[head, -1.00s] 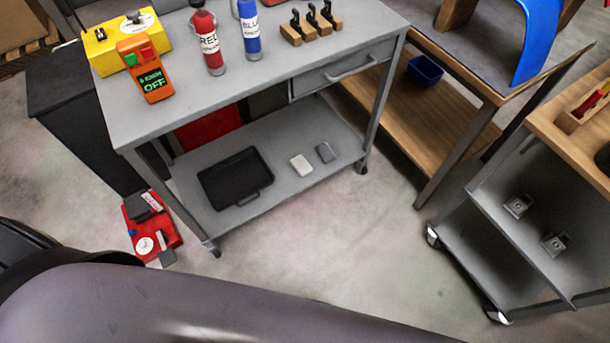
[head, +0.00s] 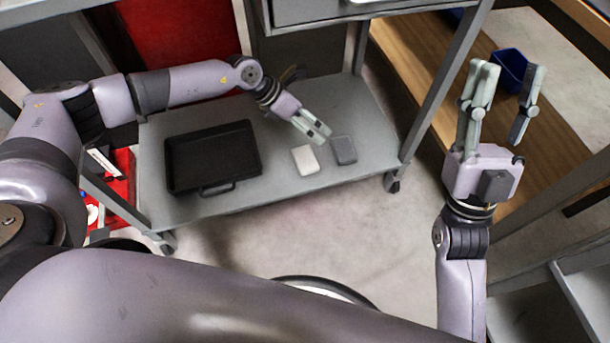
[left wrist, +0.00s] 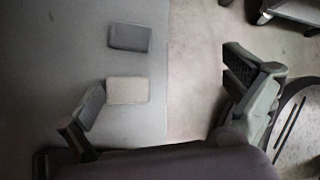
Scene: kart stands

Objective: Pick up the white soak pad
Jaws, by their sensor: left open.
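The white soak pad (head: 305,160) lies flat on the lower shelf of the grey cart, and it also shows in the left wrist view (left wrist: 127,90). A dark grey pad (head: 344,150) lies just to its right, apart from it; it shows above the white pad in the left wrist view (left wrist: 129,37). My left gripper (head: 318,134) is over the shelf just behind the white pad in the head view. In the left wrist view its fingers (left wrist: 165,95) are spread wide and empty, one close to the white pad. My right gripper (head: 506,92) is raised at the right, open and empty.
A black tray (head: 212,158) with a handle lies on the same grey shelf (head: 270,190), left of the pads. The cart's upright (head: 440,85) stands at the shelf's right. A blue bin (head: 510,68) sits on the wooden shelf behind my right gripper. A red item (head: 125,180) is at the left.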

